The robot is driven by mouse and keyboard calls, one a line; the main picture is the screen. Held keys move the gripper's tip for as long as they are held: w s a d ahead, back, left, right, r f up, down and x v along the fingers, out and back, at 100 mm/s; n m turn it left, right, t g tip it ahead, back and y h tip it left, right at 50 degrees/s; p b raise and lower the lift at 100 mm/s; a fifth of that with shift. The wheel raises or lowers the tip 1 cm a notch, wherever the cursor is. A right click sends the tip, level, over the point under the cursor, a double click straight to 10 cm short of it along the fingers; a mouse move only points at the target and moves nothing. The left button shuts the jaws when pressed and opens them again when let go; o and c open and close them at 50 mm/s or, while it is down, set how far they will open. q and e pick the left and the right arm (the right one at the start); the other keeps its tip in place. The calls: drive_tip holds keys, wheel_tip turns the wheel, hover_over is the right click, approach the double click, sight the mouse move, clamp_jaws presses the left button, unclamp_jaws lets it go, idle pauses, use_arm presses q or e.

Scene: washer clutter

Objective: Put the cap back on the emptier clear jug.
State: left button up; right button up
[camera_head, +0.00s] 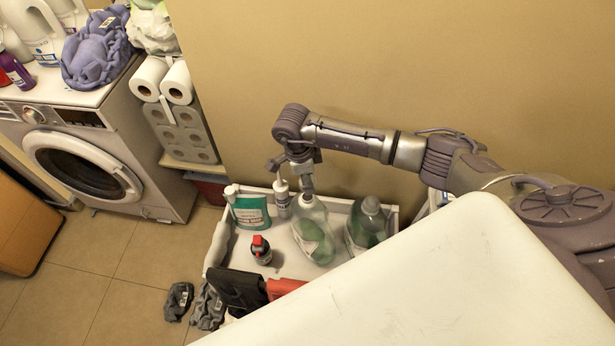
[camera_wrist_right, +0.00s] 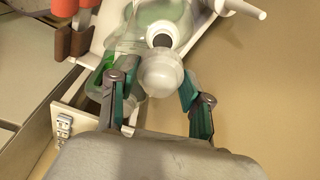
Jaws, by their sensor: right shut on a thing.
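Two clear jugs stand side by side in a white open-topped tray. The left jug (camera_head: 314,238) looks paler, with a little green at its bottom; the right jug (camera_head: 369,226) has a grey-green top and looks darker. My right gripper (camera_head: 306,190) is over the left jug's top. In the right wrist view, my right gripper (camera_wrist_right: 160,92) holds a pale domed cap (camera_wrist_right: 162,76) between its fingers. Just beyond the cap is a round dark opening with a white rim (camera_wrist_right: 160,40). I cannot tell whether cap and rim touch. My left gripper is out of view.
The tray (camera_head: 217,243) also holds a teal bottle (camera_head: 250,211), a white pump bottle (camera_head: 282,200) and a dark red-topped bottle (camera_head: 261,249). A black item (camera_head: 238,290) and a red one lie at its front. Grey cloths (camera_head: 178,300) lie on the floor. The wall is close behind.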

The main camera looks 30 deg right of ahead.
sight(308, 197)
wheel_tip(308, 197, down, 4)
drive_tip(key=shift+r+b, duration=0.2)
drive_tip(key=shift+b, duration=0.95)
drive_tip(key=shift+f+b, duration=0.7)
drive_tip(key=shift+f, duration=0.05)
drive_tip(key=shift+a+f+b, duration=0.1)
drive_tip(key=shift+f+b, duration=0.85)
drive_tip(key=shift+b, duration=0.25)
idle(1.2)
drive_tip(key=shift+o, duration=0.3)
drive_tip(key=c, duration=0.4)
